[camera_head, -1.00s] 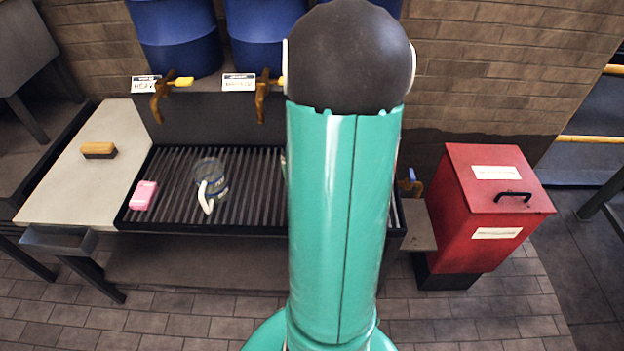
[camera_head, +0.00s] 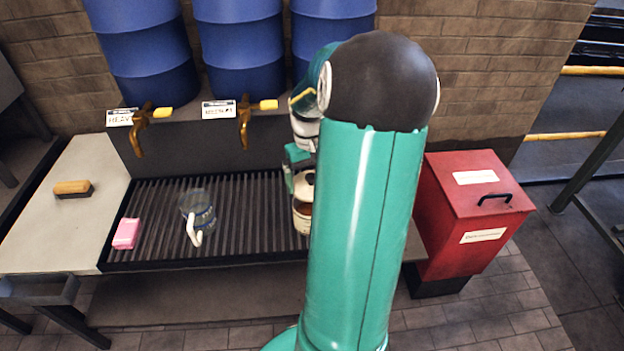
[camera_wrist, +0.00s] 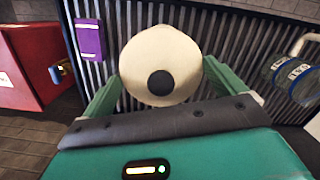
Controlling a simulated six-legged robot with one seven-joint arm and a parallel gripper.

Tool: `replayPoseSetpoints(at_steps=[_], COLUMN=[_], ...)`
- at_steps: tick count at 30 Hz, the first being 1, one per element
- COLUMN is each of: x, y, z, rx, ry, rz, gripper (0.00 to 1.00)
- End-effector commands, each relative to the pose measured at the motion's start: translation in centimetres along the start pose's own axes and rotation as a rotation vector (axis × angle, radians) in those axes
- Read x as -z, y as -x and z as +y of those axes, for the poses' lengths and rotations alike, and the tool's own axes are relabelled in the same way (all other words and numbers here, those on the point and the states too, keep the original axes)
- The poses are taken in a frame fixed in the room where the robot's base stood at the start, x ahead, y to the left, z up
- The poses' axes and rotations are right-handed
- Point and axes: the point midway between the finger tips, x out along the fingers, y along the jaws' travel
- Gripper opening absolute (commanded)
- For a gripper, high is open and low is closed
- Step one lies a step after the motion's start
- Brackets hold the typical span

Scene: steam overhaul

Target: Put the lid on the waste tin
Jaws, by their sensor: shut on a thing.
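My gripper (camera_wrist: 160,78) is shut on a round cream lid (camera_wrist: 143,50) with a dark knob, one green finger on each side. In the head view my gripper (camera_head: 297,160) holds the lid (camera_head: 305,184) over the drain grate. The waste tin (camera_head: 301,222) appears as a small pale can on the grate just below the lid. Brownish contents show between lid and rim, so the two look apart on that side. My arm hides the tin's right side. In the wrist view the lid covers the tin.
A clear jug (camera_head: 199,210) and a pink block (camera_head: 126,233) are on the grate to the left. A brush (camera_head: 73,188) lies on the side board. A purple box (camera_wrist: 89,40) is near the lid. A red bin (camera_head: 470,215) stands right; blue drums (camera_head: 240,50) stand behind.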

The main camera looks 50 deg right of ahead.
Motion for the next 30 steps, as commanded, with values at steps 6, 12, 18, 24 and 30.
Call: replayPoseSetpoints(at_steps=[6, 12, 18, 24, 30], x=[0.2, 0.4, 0.6, 0.7, 0.7], y=[-1.3, -3.1, -4.7, -5.6, -5.7], z=[-0.2, -0.1, -0.2, -0.1, -0.1], rx=[0.001, 0.002, 0.002, 0.001, 0.0], ry=[0.005, 0.003, 0.002, -0.001, -0.001], rz=[-0.002, -0.003, -0.002, 0.0, 0.0], gripper=[0.73, 0.73, 0.73, 0.73, 0.73])
